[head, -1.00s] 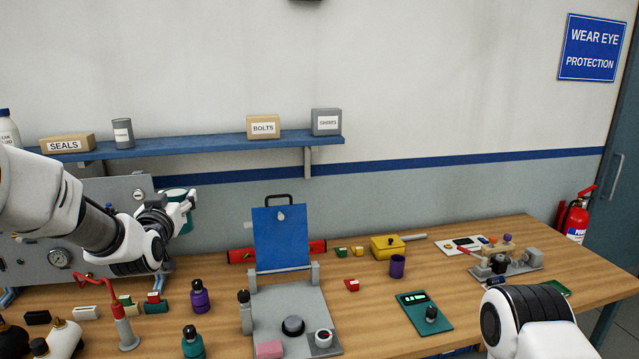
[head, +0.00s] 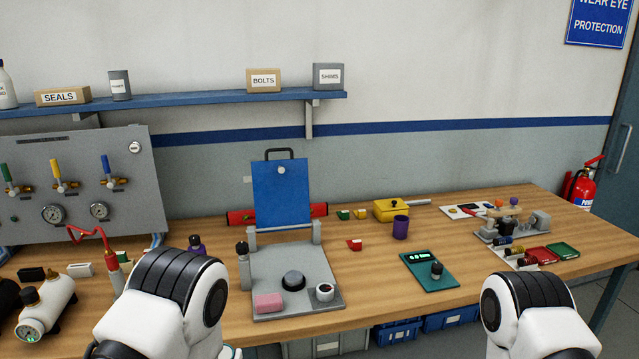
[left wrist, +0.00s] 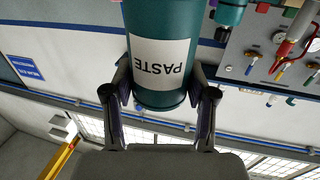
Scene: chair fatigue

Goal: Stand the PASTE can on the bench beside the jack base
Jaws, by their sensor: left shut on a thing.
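The teal PASTE can (left wrist: 162,75) fills the upper middle of the left wrist view, its white label reading upside down there. My left gripper (left wrist: 160,92) is shut on it, one finger on each side near one end. In the head view my left arm link hides most of that gripper and the can, low and left of centre at the bench's front. No part is plainly labelled the jack base. A yellow block with a grey rod (head: 391,211) stands at the bench's back, but I cannot tell if it is that. My right gripper is out of view.
A grey base with an upright blue panel (head: 280,193) stands mid-bench. A gauge panel (head: 75,190) stands left.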

